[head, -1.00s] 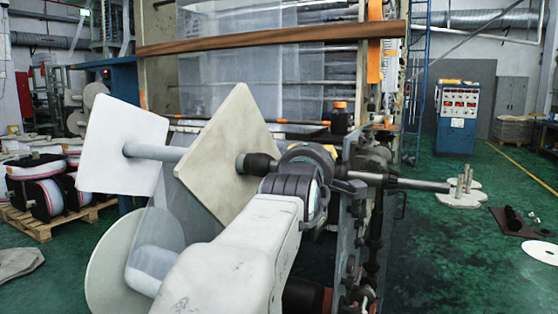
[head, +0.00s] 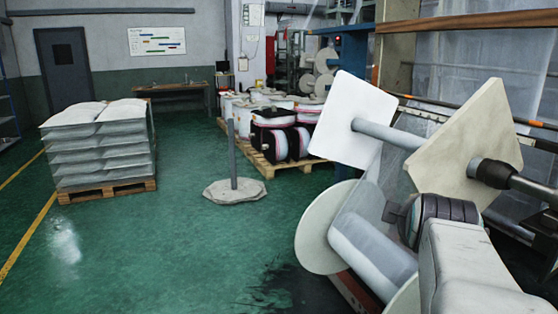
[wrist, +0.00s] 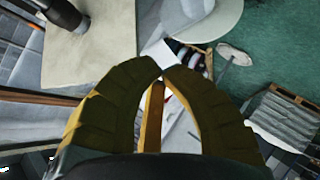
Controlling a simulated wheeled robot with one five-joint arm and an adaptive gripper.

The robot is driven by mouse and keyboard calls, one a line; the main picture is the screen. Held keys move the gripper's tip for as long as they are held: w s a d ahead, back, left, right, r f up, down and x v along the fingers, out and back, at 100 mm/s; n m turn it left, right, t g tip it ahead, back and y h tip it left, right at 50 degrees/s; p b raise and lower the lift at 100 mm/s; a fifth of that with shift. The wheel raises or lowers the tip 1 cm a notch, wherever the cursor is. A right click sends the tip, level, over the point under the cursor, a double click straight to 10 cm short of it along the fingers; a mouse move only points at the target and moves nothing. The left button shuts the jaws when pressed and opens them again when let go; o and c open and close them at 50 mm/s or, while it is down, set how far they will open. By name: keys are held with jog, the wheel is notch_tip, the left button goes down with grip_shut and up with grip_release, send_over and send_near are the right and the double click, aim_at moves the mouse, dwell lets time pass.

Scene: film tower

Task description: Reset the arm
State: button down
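My arm shows at the lower right of the head view, its white link and dark ringed joint in front of the film machine's rollers. My gripper (wrist: 162,70) shows in the wrist view. Its two curved yellow-and-dark fingers meet at the tips, or nearly so, and no held object is visible. A narrow yellowish strip shows in the gap between the fingers; I cannot tell what it is. In the head view my fingers cannot be made out clearly.
The film machine's square plates (head: 468,140) and roller (head: 372,250) stand close to my arm. A grey post (head: 233,155) on a flat base stands mid-floor. A pallet of stacked sacks (head: 105,150) is at left, and film rolls (head: 280,140) are behind. Green floor between is clear.

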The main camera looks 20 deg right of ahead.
jog(key=a+f+g+y+p, duration=0.1)
jog(key=a+f+y+p, duration=0.2)
jog(key=a, duration=0.6)
jog(key=a+f+y+p, duration=0.2)
jog(key=a+y+p, duration=0.1)
jog(key=a, duration=0.6)
jog(key=s+a+f+m+g+y+p, duration=0.1)
jog(key=s+a+f+g+y+p, duration=0.2)
jog(key=s+a, duration=0.4)
jog(key=a, duration=0.3)
jog(key=shift+f+g, duration=0.15)
jog(key=shift+g, duration=0.15)
